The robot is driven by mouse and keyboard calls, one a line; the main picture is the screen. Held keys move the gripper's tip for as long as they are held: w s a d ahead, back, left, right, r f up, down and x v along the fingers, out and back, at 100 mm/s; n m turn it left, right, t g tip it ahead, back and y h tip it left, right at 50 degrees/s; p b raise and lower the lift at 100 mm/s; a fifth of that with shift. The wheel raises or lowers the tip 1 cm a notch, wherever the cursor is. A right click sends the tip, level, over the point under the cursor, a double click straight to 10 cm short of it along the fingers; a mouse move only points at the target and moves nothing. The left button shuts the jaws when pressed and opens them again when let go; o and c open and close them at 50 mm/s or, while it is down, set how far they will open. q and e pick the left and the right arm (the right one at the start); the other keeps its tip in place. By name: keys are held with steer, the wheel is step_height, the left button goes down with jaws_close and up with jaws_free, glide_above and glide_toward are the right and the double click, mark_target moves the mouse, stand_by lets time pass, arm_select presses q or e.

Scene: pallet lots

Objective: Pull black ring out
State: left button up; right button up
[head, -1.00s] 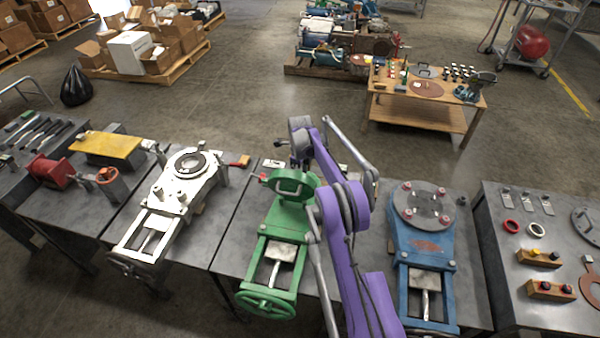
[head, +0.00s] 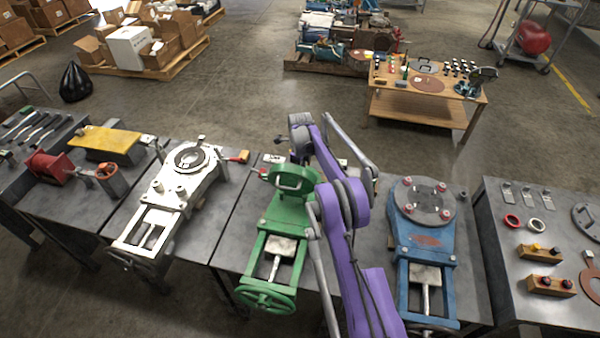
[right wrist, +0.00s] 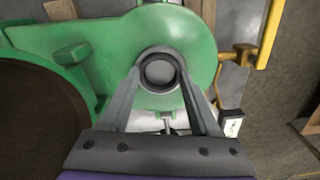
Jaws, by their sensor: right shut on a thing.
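The black ring (right wrist: 142,66) shows in the right wrist view as a dark rim around a grey round centre, against the rounded end of a green valve body (right wrist: 205,60). My right gripper (right wrist: 159,80) is shut on the ring, one finger at each side. I cannot tell how deep the ring sits in the green part. In the head view the green valve (head: 290,212) stands on the bench, and my purple right arm reaches past its right side. The ring is not discernible there. My left gripper is not in view.
A white valve (head: 168,190) stands left of the green one and a blue valve (head: 420,235) stands right. Loose rings and wooden blocks (head: 540,252) lie on the right bench. A yellow handle (right wrist: 270,35) and a white tag (right wrist: 232,123) are near my right gripper.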

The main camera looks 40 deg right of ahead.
steer(key=shift+r, duration=0.2)
steer(key=shift+r+p, duration=0.7)
steer(key=shift+r, duration=0.9)
steer(key=shift+s, duration=0.1)
